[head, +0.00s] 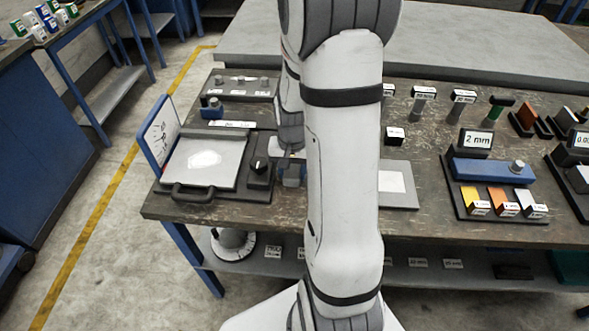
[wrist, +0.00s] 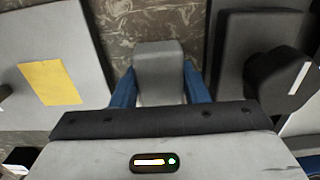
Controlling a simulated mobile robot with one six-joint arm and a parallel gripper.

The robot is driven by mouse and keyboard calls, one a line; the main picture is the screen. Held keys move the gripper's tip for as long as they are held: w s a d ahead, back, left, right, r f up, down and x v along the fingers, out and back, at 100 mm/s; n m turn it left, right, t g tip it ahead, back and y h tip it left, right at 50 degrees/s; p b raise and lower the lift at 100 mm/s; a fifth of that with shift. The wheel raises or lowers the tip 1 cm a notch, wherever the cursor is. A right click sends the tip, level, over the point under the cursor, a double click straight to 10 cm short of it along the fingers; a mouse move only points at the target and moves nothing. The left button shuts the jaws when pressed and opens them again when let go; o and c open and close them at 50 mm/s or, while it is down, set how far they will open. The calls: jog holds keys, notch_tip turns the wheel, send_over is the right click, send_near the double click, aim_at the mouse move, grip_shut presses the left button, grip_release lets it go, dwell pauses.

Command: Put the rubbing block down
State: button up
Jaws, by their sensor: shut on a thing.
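The rubbing block (wrist: 160,65) is a plain grey block with rounded edges. In the wrist view it sits between the blue fingers of my gripper (wrist: 160,80), which is shut on it. Worn brown tabletop (wrist: 185,22) shows just beyond the block. I cannot tell whether the block touches the table. In the head view my gripper (head: 291,174) is low over the front of the bench, partly hidden by my arm, between the black knob box and a grey plate. The block is hard to make out there.
The knob box (head: 260,173) stands close left of my gripper, beside a light plate with a handle (head: 203,160). On the right lies a grey plate (head: 399,199); in the wrist view a plate with a yellow patch (wrist: 50,82) is left. Blue holder (head: 492,171) is farther right.

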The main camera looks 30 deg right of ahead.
aim_at(292, 170)
jog(key=shift+f, duration=0.2)
jog(key=o, duration=1)
jog(key=shift+s+a+f, duration=0.1)
jog(key=shift+s+f, duration=0.05)
jog(key=shift+s, duration=0.2)
jog(key=shift+f, duration=0.1)
notch_tip(292, 170, up, 12)
jog(key=p, duration=0.1)
jog(key=s+a+r+n+t, duration=0.2)
jog(key=s+a+r+n, duration=0.5)
jog(key=s+a, duration=0.4)
jog(key=shift+s+a+r+t, duration=0.2)
jog(key=shift+s+r+t, duration=0.1)
jog(key=shift+r, duration=0.1)
